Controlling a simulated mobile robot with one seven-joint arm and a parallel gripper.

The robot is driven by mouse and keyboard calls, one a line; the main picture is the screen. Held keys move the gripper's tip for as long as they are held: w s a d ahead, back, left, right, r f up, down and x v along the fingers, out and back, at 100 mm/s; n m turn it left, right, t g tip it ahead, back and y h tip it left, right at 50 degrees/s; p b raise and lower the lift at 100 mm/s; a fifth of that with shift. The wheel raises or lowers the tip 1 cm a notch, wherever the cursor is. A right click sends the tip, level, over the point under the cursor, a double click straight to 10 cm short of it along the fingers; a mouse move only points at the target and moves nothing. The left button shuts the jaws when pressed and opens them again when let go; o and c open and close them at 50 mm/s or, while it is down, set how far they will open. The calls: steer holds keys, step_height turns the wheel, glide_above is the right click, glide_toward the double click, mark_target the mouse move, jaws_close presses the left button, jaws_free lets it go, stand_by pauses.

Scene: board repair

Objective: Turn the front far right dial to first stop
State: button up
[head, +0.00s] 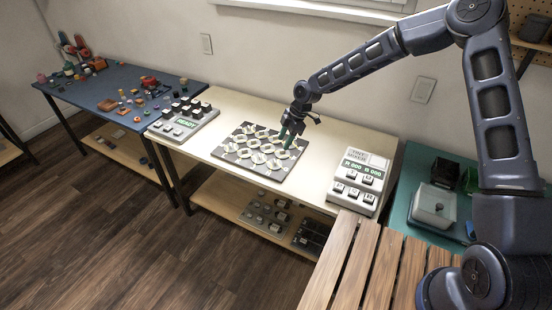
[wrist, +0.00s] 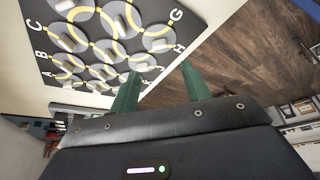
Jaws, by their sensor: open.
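A dark dial board (head: 277,179) lies on the pale table. It carries several round grey dials with white bar knobs and yellow connecting lines. The dial nearest its front right corner (head: 274,164) is clear of my gripper in the head view. My gripper (head: 290,134) is over the right back part of the board. In the wrist view the board (wrist: 193,22) fills the upper left, with letters along its edges. My gripper (wrist: 161,76) has its two green fingers spread apart with nothing between them. The left finger overlaps the board's edge near a dial; contact cannot be told.
A keypad box marked READY (head: 186,123) stands left of the board, and a second box with a display and keys (head: 358,182) stands right. A blue table (head: 75,93) with small parts is at left. A lower shelf holds more panels. Pale tabletop around the board is clear.

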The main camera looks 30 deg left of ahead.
mark_target(275, 163)
steer(key=x, duration=1)
steer(key=c, duration=1)
